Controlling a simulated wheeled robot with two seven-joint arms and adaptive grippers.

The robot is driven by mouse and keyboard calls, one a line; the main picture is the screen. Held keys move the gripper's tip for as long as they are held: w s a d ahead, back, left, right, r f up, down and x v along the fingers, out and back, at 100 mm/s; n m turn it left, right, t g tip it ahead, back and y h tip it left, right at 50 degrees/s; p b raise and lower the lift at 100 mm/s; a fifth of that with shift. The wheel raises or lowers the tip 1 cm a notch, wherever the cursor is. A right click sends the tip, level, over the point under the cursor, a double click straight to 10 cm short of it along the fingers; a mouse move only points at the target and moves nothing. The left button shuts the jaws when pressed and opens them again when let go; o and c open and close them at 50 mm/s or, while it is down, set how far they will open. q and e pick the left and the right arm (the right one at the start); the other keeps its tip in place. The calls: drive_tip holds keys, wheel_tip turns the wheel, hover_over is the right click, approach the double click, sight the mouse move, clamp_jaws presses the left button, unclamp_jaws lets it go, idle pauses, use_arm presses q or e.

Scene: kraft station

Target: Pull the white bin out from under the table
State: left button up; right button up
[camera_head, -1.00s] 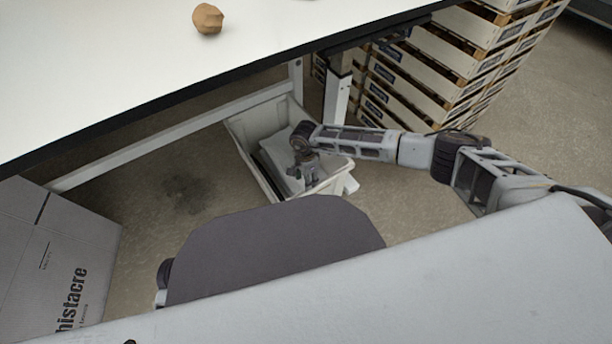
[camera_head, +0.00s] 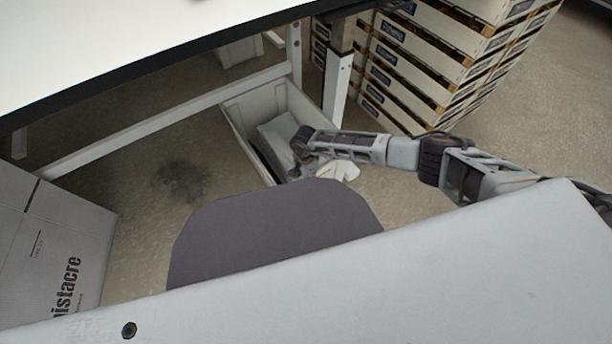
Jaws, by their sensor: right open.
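The white bin (camera_head: 229,120) is an open, rectangular tub on the floor by the table leg, just on the near side of the table's lower rail. A pale grey-white item (camera_head: 277,138) lies inside it. My right arm reaches in from the right, and my right gripper (camera_head: 298,172) points down at the bin's near end. The gripper is open; its fingertips are small and partly hidden, so I cannot tell whether they touch the rim. The bin's nearest part is hidden behind my own body. My left gripper is out of view.
The white table (camera_head: 120,38) with a black edge spans the upper left. Its leg (camera_head: 337,88) stands right of the bin. Stacked crates (camera_head: 440,65) stand at upper right, a cardboard box (camera_head: 55,245) at left. Bare floor lies between box and bin.

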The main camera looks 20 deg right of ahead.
drive_tip(key=shift+f, duration=0.2)
clamp_jaws()
idle(0.3)
idle(0.3)
